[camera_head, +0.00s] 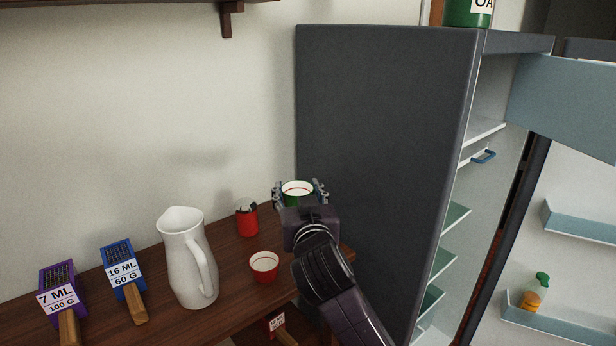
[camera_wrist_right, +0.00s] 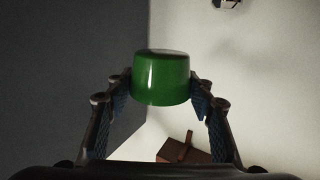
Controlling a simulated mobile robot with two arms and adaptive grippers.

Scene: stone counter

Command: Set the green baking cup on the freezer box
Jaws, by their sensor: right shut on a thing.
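The green baking cup (camera_head: 297,187) has a pale inside and stands upright between the fingers of my right gripper (camera_head: 300,193). In the right wrist view, the green cup (camera_wrist_right: 161,78) is pinched between both fingertips of the right gripper (camera_wrist_right: 161,90), held up in front of the wall and the dark fridge side. The freezer box is not clearly identifiable; the tall dark fridge (camera_head: 385,130) stands right of the gripper with its door open, showing shelves inside. My left gripper is not in view.
A blue-handled item (camera_head: 484,156) lies inside the fridge.

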